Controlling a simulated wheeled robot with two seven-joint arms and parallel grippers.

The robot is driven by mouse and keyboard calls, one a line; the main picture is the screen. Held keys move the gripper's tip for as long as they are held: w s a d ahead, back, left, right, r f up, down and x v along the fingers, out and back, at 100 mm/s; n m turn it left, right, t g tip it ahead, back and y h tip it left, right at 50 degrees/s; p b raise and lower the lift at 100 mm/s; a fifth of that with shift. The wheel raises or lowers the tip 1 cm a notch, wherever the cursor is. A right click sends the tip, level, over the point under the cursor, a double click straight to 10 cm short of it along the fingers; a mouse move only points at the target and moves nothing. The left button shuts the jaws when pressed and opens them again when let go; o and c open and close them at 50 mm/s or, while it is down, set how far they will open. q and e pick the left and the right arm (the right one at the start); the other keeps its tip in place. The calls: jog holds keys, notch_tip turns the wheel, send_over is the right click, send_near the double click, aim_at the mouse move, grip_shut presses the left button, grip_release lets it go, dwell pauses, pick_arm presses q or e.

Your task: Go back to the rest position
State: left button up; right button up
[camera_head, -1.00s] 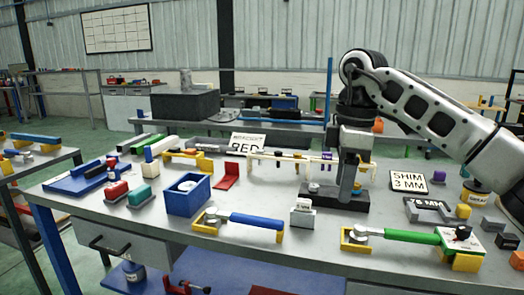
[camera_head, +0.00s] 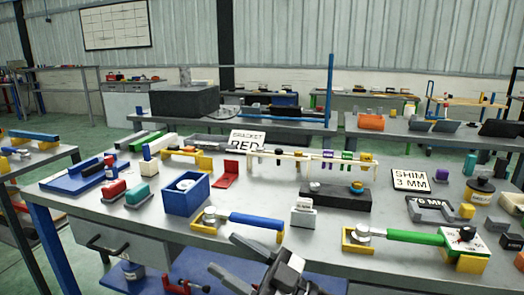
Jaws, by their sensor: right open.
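My right gripper (camera_head: 226,254) shows at the bottom middle of the head view, in front of the workbench (camera_head: 330,246) at its near edge. Its two dark fingers are apart and point to the left, with nothing between them. The rest of the right arm is out of the picture below. My left gripper is not in view. A long black block (camera_head: 336,196) lies on the bench with small round parts on its top, and no gripper is near it.
A blue-handled wrench (camera_head: 255,220) and a green-handled wrench (camera_head: 400,236) lie near the bench's front edge. A blue box (camera_head: 186,202), a small white block (camera_head: 303,214) and a rack (camera_head: 312,160) with coloured clips stand on the bench. A blue post (camera_head: 330,90) rises behind.

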jog(key=d+f+m+t+h, duration=0.7)
jog(key=f+m+t+h, duration=0.1)
jog(key=m+t+h, duration=0.15)
jog(key=s+d+f+m+g+h, duration=0.2)
jog(key=s+d+f+g+h, duration=0.1)
jog(key=s+f, duration=0.4)
jog(key=s+d+f+m+g+h, duration=0.2)
jog(key=s+d+f+g+h, duration=0.2)
jog(key=f, duration=0.8)
jog(key=s+d+h, duration=0.2)
jog(key=s+d, duration=0.2)
jog(key=shift+d+f, duration=0.15)
jog(key=shift+d, duration=0.15)
